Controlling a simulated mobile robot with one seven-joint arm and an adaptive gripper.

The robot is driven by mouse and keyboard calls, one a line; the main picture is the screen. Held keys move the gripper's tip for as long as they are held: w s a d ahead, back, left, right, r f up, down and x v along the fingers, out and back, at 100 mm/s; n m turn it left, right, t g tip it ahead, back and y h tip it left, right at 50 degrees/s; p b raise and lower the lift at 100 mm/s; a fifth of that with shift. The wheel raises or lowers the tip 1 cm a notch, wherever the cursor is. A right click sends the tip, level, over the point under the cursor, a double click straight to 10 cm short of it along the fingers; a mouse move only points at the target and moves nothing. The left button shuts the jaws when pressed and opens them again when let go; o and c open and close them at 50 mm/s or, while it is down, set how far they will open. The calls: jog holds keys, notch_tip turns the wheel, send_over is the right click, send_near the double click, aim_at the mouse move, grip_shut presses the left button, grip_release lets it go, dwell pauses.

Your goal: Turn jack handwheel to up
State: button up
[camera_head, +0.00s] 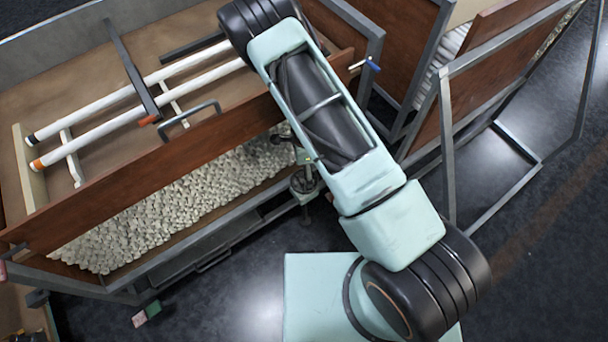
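A small grey-green jack-like fitting with a round wheel (304,183) sits at the front right corner of the wooden crate, beside my arm. It looks like the jack handwheel, but it is small and partly hidden by my arm, so its up or down setting cannot be read. My arm reaches from the lower right up over the crate's right end to a black joint at the top. My gripper does not show in this view.
The wooden crate (160,172) holds white tubes (140,92) on its upper level, with white pebble-like filler (170,215) below. A small blue-tipped handle (370,65) is at its right end. Metal-framed panels (490,95) stand at right. Dark floor (245,300) is open in front.

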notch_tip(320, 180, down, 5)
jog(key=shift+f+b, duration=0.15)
jog(key=shift+b, duration=0.25)
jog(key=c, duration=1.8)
